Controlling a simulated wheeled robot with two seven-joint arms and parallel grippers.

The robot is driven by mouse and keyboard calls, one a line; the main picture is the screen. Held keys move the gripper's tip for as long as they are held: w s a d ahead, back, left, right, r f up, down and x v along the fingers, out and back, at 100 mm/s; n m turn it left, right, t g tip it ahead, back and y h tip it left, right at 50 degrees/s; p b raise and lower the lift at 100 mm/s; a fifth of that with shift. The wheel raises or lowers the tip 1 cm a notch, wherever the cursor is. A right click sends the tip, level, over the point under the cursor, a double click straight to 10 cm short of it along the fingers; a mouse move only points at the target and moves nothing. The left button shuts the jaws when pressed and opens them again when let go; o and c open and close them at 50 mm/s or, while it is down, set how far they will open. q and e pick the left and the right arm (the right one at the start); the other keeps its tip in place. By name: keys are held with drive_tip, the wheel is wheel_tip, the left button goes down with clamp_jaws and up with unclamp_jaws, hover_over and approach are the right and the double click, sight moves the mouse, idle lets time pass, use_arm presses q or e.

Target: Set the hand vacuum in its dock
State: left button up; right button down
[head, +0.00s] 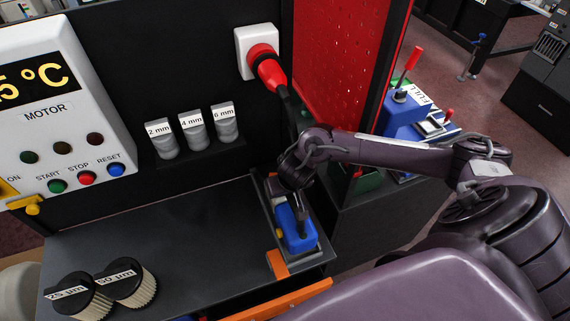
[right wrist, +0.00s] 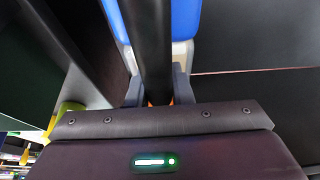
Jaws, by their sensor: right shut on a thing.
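The hand vacuum (head: 293,238) is blue with a dark handle and lies near the right end of the dark grey table in the head view. My right gripper (head: 299,207) is over it, with the arm coming in from the right. In the right wrist view, the gripper (right wrist: 158,92) is shut on the vacuum's black handle (right wrist: 151,45), with the blue body (right wrist: 185,18) behind it. A dark base with an orange piece (head: 277,263) shows around the vacuum; I cannot tell whether this is the dock or whether the vacuum is seated. My left gripper is out of view.
Two round filters (head: 133,283) stand at the table's front left. Three grey labelled cups (head: 193,133) sit on a back ledge, beside a motor control panel (head: 60,110). A red plug (head: 266,65) with a black cable hangs above. The middle of the table (head: 165,230) is clear.

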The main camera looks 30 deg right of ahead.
drive_tip(key=c, duration=1.2)
unclamp_jaws()
drive_tip(key=shift+s+f, duration=0.1)
drive_tip(key=shift+s, duration=0.05)
drive_tip(key=p+v, duration=0.1)
drive_tip(key=v, duration=0.7)
